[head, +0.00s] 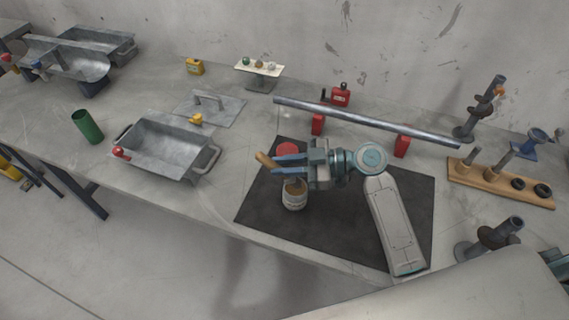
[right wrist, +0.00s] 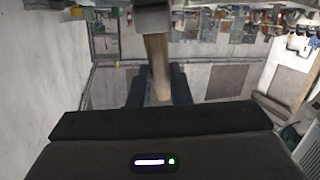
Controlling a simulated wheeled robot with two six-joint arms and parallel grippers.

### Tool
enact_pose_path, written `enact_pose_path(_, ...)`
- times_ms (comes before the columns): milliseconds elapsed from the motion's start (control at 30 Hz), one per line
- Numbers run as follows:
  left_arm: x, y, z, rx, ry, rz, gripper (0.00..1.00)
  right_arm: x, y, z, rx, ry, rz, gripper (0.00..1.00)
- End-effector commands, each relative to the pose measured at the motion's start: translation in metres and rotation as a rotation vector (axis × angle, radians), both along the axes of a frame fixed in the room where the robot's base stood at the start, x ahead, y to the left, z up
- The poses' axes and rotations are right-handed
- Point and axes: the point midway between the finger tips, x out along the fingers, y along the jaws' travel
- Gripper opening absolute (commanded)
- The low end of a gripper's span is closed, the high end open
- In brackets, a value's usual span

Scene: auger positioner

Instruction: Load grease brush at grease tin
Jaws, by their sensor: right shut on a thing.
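My right gripper (head: 288,160) is shut on the grease brush (head: 266,160), whose wooden handle sticks out to the left of the fingers. In the right wrist view the wooden handle of the brush (right wrist: 157,65) stands between the two dark fingers (right wrist: 157,85). The grease tin (head: 294,197) is a small pale tin on the dark mat, directly below the gripper. The gripper hides the brush's lower end and part of the tin's top, so I cannot tell whether the bristles touch the grease. My left gripper is not in view.
The dark mat (head: 345,235) lies under my right arm. A metal rod (head: 365,122) rests on red supports behind it. A grey metal tray (head: 165,150) and a green cup (head: 87,127) stand left. A wooden rack (head: 500,184) stands right. A red disc (head: 288,148) lies behind the tin.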

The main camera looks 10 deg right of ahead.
Motion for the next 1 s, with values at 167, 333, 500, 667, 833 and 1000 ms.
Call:
enact_pose_path(167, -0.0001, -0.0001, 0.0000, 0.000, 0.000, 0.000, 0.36, 0.0001, 0.0000, 0.0002, 0.000, 0.000, 0.000, 0.00)
enact_pose_path(333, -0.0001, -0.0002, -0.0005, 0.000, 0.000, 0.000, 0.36, 0.0000, -0.0001, -0.0003, 0.000, 0.000, 0.000, 0.00)
enact_pose_path(500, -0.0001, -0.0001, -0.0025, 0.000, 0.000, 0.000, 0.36, 0.0001, 0.0000, -0.0019, 0.000, 0.000, 0.000, 0.00)
enact_pose_path(667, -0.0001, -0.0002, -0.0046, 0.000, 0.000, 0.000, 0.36, 0.0001, 0.0000, -0.0036, 0.000, 0.000, 0.000, 0.00)
enact_pose_path(833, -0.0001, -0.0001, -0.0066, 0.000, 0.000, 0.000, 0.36, 0.0000, -0.0001, -0.0053, 0.000, 0.000, 0.000, 0.00)
enact_pose_path(1000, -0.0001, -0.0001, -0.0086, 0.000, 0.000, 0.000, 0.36, 0.0001, -0.0001, -0.0069, 0.000, 0.000, 0.000, 0.00)
